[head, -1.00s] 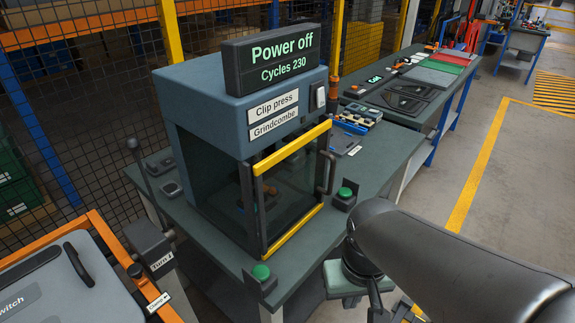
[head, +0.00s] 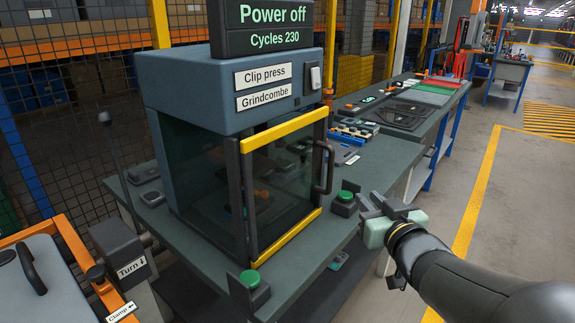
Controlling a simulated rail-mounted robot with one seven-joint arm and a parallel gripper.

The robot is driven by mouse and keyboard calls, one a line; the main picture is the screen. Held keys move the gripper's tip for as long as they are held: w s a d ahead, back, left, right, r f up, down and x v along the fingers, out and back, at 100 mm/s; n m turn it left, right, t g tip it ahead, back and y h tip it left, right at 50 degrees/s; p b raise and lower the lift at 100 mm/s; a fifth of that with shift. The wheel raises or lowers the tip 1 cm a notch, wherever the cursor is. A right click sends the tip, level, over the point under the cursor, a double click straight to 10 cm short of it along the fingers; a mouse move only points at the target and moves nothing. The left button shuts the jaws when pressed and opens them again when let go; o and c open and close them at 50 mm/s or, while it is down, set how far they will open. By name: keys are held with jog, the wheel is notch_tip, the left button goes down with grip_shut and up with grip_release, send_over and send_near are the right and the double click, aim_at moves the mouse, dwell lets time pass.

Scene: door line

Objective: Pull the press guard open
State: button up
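The clip press (head: 190,110) is a blue-grey cabinet on the green bench, labelled "Clip press" and "Grindcombe". Its front guard (head: 281,185) is a clear panel with yellow bars along top and bottom and a dark post at the left. The guard looks shut against the cabinet front. A dark bar handle (head: 328,168) stands upright at its right edge. My gripper (head: 370,222), grey and pale green, is right of and below the handle, apart from it, near the bench's right edge. I cannot tell whether its fingers are open; nothing shows held in it.
The display (head: 275,27) reads "Power off", "Cycles 230". Green buttons stand at the front (head: 249,280) and right (head: 344,198) of the bench, the right one between my gripper and the guard. Small parts (head: 350,135) lie behind. Floor to the right is clear.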

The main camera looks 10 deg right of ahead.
jog(key=y, duration=0.1)
jog(key=p, duration=1.1)
send_near(333, 164)
jog(key=shift+n+t, duration=0.3)
jog(key=shift+n, duration=0.1)
jog(key=w+p, duration=0.1)
jog(key=w, duration=0.2)
jog(key=w+a+p, duration=0.1)
jog(key=w, duration=0.3)
jog(key=w+a+p, duration=0.1)
jog(key=w, duration=0.2)
jog(key=shift+w+f+p, duration=0.25)
jog(key=shift+w+p, duration=0.1)
jog(key=shift+c, duration=0.3)
jog(key=shift+d, duration=0.1)
grip_shut()
